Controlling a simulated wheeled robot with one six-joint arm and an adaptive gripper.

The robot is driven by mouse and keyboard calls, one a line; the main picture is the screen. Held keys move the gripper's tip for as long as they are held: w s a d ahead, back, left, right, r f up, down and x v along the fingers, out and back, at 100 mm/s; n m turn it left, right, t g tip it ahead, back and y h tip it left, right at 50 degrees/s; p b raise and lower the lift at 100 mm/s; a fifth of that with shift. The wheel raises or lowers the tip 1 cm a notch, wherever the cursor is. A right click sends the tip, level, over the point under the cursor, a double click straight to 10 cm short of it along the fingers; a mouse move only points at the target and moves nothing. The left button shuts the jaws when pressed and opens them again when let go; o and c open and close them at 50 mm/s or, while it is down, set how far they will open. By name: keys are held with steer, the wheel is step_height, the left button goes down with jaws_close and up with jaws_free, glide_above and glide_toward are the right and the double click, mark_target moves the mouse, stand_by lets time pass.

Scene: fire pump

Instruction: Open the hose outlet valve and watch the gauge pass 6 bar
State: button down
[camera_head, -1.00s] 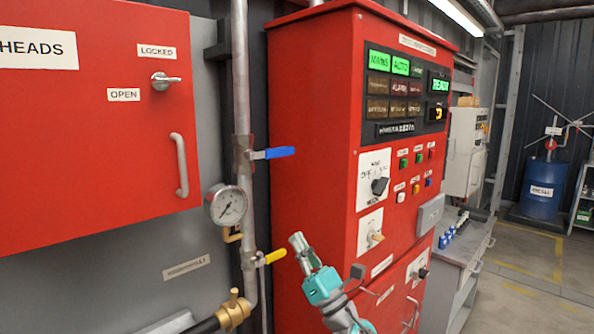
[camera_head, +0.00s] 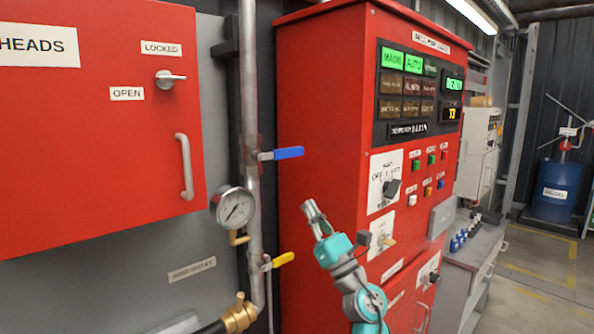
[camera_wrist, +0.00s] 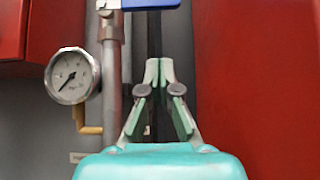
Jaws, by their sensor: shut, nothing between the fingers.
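A round white pressure gauge (camera_head: 236,207) is fixed on a vertical grey pipe. It also shows in the wrist view (camera_wrist: 72,76), its needle pointing lower left; the numbers are too small to read. A blue lever (camera_head: 285,153) sticks out rightward from the pipe above the gauge. Its lower edge shows at the top of the wrist view (camera_wrist: 150,3). A yellow lever (camera_head: 283,259) sticks out below the gauge, above a brass hose coupling (camera_head: 239,314). My gripper (camera_head: 310,208) is shut and empty, right of the pipe, between the two levers in height. Its fingertips (camera_wrist: 158,72) meet in the wrist view.
A red control cabinet (camera_head: 325,100) with lit green indicators stands close behind and right of my gripper. A red wall box (camera_head: 90,130) with a grey handle is at the left. Floor (camera_head: 540,265) is open at the right.

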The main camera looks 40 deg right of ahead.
mark_target(282, 154)
steer(key=w+r, duration=0.5)
steer(key=r, duration=0.4)
steer(key=shift+a, duration=0.1)
stand_by(0.3)
